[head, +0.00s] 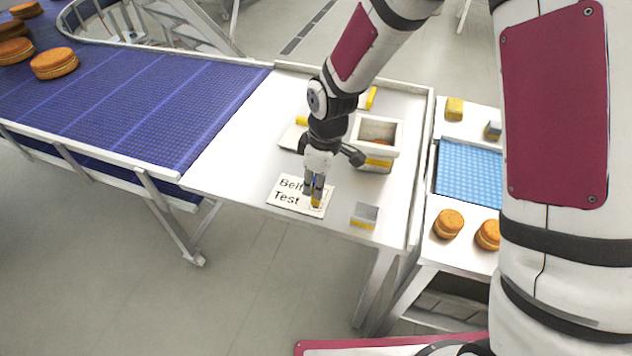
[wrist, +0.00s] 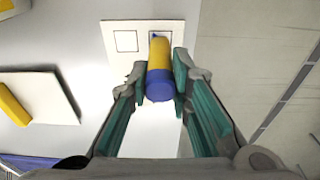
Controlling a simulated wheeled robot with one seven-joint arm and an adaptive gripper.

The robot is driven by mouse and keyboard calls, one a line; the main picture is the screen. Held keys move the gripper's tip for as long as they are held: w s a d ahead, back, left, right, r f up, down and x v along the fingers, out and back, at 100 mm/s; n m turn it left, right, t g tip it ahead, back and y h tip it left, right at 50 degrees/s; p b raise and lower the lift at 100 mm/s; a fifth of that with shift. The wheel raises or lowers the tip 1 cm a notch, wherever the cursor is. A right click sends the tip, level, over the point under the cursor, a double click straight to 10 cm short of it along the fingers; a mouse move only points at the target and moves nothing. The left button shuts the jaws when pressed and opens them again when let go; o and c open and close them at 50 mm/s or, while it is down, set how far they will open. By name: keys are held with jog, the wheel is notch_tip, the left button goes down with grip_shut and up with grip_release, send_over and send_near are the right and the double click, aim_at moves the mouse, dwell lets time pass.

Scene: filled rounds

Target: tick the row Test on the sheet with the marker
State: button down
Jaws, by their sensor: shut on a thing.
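The white sheet (head: 276,200) lies on the white table and shows the printed words "Belt" and "Test", partly covered by my gripper. My gripper (head: 314,189) is over the sheet's right part and is shut on the marker (head: 316,202). In the wrist view the marker (wrist: 160,72) is yellow with a blue end and sits between the fingers (wrist: 161,80). Its far end is over the right of two printed boxes on the sheet (wrist: 112,58), on the Test side. A bit of blue shows in that box; I cannot tell if it is tip or ink. The left box is empty.
A grey-and-yellow block (head: 364,215) lies right of the sheet. An open white bin (head: 378,128) stands behind my gripper. The blue conveyor (head: 130,110) is at left, carrying orange filled rounds (head: 54,64). A light-blue mat (head: 470,172) and more rounds (head: 448,223) are at right.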

jog(key=shift+f, duration=0.1)
dwell(0.3)
jog(key=shift+r+p, duration=1.3)
jog(key=shift+r, duration=2.25)
jog(key=shift+d, duration=0.1)
